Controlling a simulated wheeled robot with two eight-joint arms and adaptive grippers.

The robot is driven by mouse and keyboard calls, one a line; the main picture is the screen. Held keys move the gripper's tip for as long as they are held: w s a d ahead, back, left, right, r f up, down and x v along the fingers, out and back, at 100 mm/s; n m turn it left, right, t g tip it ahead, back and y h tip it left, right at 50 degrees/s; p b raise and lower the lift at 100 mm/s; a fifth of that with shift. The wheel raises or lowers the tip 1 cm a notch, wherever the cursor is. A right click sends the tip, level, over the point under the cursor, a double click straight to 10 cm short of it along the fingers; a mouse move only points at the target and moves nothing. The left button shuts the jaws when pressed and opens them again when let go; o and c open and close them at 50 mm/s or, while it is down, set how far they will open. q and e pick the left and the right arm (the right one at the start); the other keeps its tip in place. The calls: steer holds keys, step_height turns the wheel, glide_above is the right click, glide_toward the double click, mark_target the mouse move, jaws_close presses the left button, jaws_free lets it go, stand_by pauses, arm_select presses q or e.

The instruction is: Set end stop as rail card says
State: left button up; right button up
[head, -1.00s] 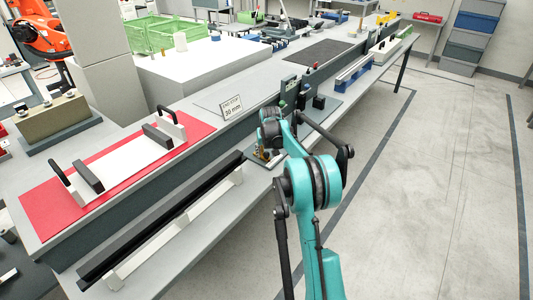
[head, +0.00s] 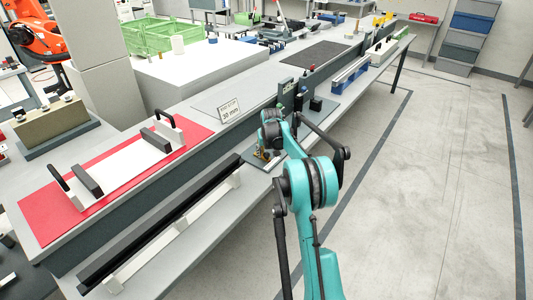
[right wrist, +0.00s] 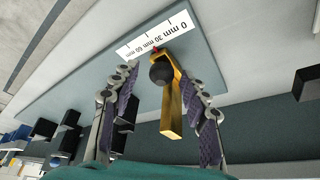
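The rail card (head: 230,112) stands on the bench and reads "END STOP 30 mm". The brass end stop (right wrist: 172,110), with a dark round knob, shows in the right wrist view beside a white scale (right wrist: 155,35) marked 0, 30 and 60 mm. Its red tip (right wrist: 156,48) lies at the scale's edge near the 30 mm label; the exact tick is unclear. My right gripper (right wrist: 165,125) is open, its fingers on either side of the stop with gaps visible. In the head view my right gripper (head: 266,150) is over the small plate, partly hidden by its arm. My left gripper is out of view.
A long black rail (head: 165,225) on white supports runs along the bench front. A red mat (head: 50,215) holds a white plate with black handles. Dark upright blocks with buttons (head: 298,92) stand just beyond my right gripper.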

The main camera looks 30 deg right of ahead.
steer(key=v, duration=1.2)
stand_by(0.3)
steer(key=s+a+r+n+t, duration=0.1)
steer(key=s+a+r, duration=0.2)
steer(key=s+a, duration=0.45)
steer(key=s+a+r+n, duration=0.1)
steer(key=s+a+r, duration=0.3)
steer(key=s+a, duration=0.4)
steer(key=s+a+f+n+t+y, duration=0.1)
steer(key=s+a+f, duration=0.3)
steer(key=s, duration=0.6)
steer(key=s+a+f+n+t, duration=0.1)
steer(key=s+a+f, duration=0.4)
steer(key=s+a, duration=0.3)
steer(key=shift+s+n+y, duration=0.3)
steer(key=shift+s+y, duration=0.1)
steer(key=shift+s, duration=0.65)
